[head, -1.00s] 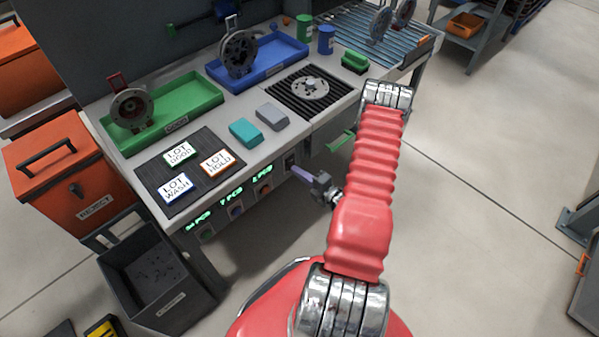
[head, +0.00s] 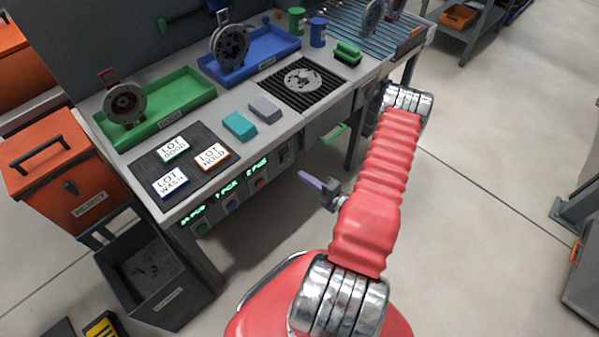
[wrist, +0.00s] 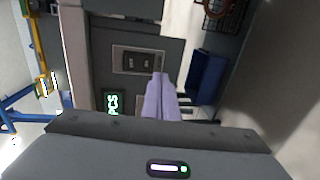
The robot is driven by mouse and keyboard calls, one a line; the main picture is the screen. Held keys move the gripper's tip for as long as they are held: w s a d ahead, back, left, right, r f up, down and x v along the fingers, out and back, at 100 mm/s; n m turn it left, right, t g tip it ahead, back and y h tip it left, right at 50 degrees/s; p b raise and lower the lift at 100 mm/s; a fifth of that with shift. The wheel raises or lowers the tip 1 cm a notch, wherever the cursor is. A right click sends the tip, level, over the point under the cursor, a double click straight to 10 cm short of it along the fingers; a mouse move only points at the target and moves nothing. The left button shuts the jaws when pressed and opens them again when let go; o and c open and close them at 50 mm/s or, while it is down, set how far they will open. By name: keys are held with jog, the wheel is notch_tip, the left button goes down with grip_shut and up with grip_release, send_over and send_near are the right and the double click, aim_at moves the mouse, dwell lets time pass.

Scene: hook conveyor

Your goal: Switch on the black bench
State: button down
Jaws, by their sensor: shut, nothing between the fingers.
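The bench (head: 292,125) has a pale grey top and a dark front panel below its front edge. A dark switch (head: 285,155) sits at the right end of that panel, beside the lit green displays (head: 226,190). In the wrist view the switch (wrist: 138,61) is a black rocker on a grey plate; I cannot tell which side is pressed. My gripper (head: 304,181) is shut and empty, in front of the panel, to the right of and below the switch in the head view. Its purple fingers (wrist: 160,88) overlap the plate's edge in the wrist view; contact cannot be told.
Lot cards, a green tray (head: 172,103) and a blue tray (head: 275,50) are on top. An orange reject box (head: 70,170) and a dark bin (head: 150,275) stand left.

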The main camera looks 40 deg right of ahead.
jog(key=s+f, duration=0.1)
jog(key=s, duration=0.6)
jog(key=shift+w+d, duration=0.1)
dwell(0.6)
